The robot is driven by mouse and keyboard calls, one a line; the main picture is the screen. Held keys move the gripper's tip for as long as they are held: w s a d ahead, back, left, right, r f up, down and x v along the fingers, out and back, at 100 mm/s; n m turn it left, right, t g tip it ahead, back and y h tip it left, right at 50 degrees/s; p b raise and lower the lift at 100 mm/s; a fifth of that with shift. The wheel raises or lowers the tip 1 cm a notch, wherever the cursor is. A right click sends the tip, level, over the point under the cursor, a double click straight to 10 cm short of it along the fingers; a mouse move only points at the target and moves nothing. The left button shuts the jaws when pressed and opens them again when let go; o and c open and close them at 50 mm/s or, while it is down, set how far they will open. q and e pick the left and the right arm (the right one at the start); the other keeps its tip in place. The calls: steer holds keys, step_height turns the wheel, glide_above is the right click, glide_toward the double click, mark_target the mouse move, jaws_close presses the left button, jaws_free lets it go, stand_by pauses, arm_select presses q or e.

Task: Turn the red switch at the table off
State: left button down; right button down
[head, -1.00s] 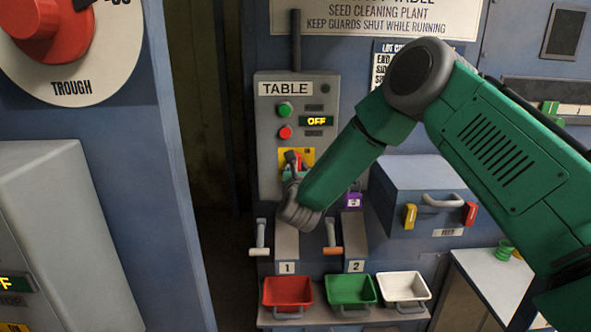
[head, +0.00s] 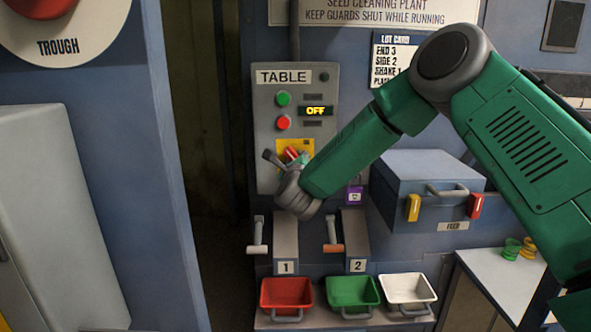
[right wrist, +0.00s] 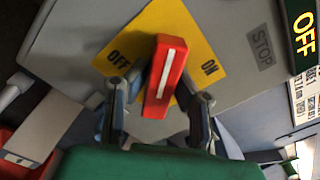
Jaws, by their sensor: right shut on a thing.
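The red switch (right wrist: 168,75) has a white line along its handle and sits on a yellow plate (right wrist: 190,35) marked OFF and ON. In the right wrist view its handle lies between the two labels. In the head view the switch (head: 292,153) is low on the grey TABLE panel (head: 264,145), partly hidden by my right gripper (head: 283,160). My right gripper (right wrist: 160,105) is shut on the red switch, with a finger on either side. My left gripper is not in view.
The panel has a green button (head: 283,99), a red button (head: 283,123) and a display (head: 316,111) reading OFF. Below are two levers and red (head: 287,292), green (head: 352,291) and white (head: 407,288) bins. A blue FEED box (head: 428,185) stands right.

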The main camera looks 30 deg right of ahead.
steer(key=n+b, duration=0.1)
steer(key=n, duration=0.2)
steer(key=shift+a+f, duration=0.1)
steer(key=n, duration=0.2)
steer(key=shift+n+b, duration=0.3)
steer(key=shift+b, duration=0.05)
steer(key=n, duration=0.4)
steer(key=shift+n, duration=0.3)
steer(key=shift+f, duration=0.15)
steer(key=c, duration=1.4)
jaws_free()
steer(key=shift+a, duration=0.1)
steer(key=shift+o, duration=0.2)
steer(key=shift+w, duration=0.1)
